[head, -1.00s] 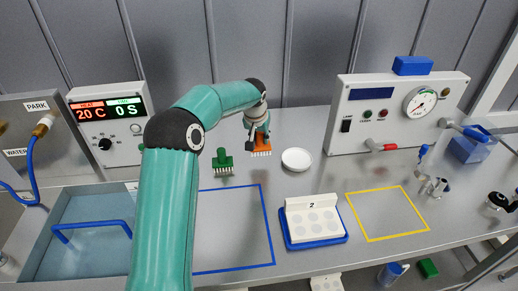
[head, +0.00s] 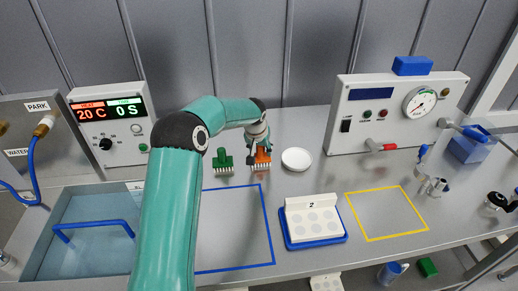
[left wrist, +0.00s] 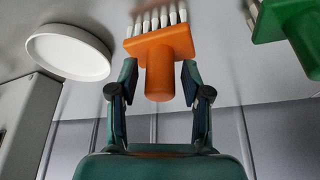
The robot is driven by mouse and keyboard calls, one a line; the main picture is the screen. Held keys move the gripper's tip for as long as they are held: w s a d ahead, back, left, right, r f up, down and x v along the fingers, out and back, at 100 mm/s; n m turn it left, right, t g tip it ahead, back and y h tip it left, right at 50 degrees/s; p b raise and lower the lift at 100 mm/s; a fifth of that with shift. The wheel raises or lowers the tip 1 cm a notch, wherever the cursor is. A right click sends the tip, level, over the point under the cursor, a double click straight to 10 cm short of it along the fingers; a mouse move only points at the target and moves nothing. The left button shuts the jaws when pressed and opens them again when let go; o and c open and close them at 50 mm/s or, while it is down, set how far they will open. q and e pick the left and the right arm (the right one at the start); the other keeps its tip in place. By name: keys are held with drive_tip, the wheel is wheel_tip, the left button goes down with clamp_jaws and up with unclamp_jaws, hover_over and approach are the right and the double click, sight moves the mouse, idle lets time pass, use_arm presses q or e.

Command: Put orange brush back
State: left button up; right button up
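The orange brush (head: 262,158) stands bristles down on the grey counter, just right of the green brush (head: 223,161). My left gripper (head: 259,146) is right above and around it. In the left wrist view my left gripper (left wrist: 160,78) has one finger on each side of the handle of the orange brush (left wrist: 159,60). A narrow gap shows between the handle and each finger, so the gripper looks open. The green brush (left wrist: 285,20) is apart from the fingers there. My right gripper is not in view.
A white round dish (head: 297,159) lies close right of the orange brush. A white block on a blue tray (head: 318,243) stands in front. A blue-outlined area is partly behind my arm; a yellow-outlined area (head: 385,238) is empty. Instrument boxes stand behind on both sides.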

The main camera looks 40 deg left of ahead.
use_arm(q)
drive_tip(key=shift+r, duration=0.1)
drive_tip(key=shift+r, duration=0.2)
drive_tip(key=b+v, duration=0.1)
drive_tip(key=v, duration=1)
drive_tip(key=shift+s+r+b, duration=0.2)
drive_tip(key=shift+r+b, duration=0.05)
drive_tip(key=shift+b, duration=0.15)
